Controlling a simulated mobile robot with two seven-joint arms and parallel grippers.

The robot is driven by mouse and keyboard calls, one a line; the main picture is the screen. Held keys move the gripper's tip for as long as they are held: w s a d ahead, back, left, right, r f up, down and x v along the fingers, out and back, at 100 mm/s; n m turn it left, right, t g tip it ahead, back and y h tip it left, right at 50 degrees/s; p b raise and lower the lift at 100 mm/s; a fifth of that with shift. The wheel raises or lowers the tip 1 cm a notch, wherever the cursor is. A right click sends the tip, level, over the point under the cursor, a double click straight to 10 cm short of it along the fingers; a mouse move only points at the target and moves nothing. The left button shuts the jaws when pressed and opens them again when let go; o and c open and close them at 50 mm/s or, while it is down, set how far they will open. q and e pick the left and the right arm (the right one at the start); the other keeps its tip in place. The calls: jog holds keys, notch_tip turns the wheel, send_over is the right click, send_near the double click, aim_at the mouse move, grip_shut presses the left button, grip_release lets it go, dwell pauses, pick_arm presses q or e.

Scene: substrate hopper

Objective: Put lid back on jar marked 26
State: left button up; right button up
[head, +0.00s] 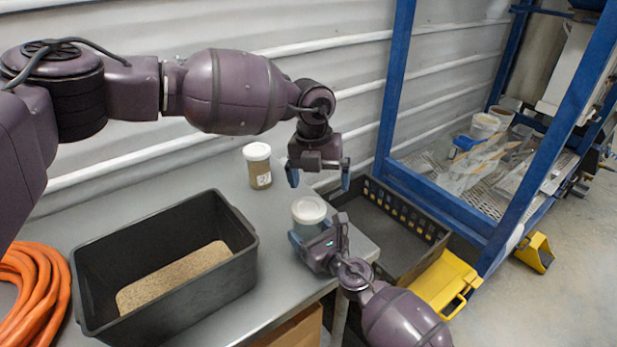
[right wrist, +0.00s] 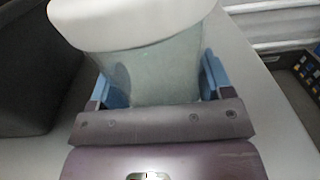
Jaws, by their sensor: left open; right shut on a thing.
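A jar with a white lid on top (head: 308,211) stands at the table's right end. My right gripper (head: 317,231) is shut on this jar from the front. The right wrist view shows its greenish, translucent body (right wrist: 155,75) between the blue fingers, under the white lid (right wrist: 130,22). No number shows on it. A second jar (head: 259,172), with a white lid and brownish contents, stands upright farther back; its label seems to start with 2, the rest is unclear. My left gripper (head: 318,178) is open and empty, fingers down, above and behind the held jar.
A black bin (head: 165,240) with grainy tan substrate stands on the grey table (head: 275,270). An orange coiled hose (head: 35,295) lies at the left. A black crate (head: 425,228), a yellow step (head: 445,282) and a blue frame (head: 395,90) are to the right. The ribbed wall is close behind.

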aim_at(309, 207)
pick_arm(q)
jog(key=shift+w+a+f+n+y, duration=0.1)
jog(key=shift+a+n+y, duration=0.3)
jog(key=shift+a+y, duration=0.5)
jog(key=shift+a, duration=0.2)
jog(key=shift+f, duration=4)
jog(key=c, duration=0.9)
jog(key=m, duration=0.5)
jog(key=shift+m, duration=0.4)
jog(key=m, duration=0.5)
jog(key=shift+m, duration=0.3)
jog(key=o, duration=0.9)
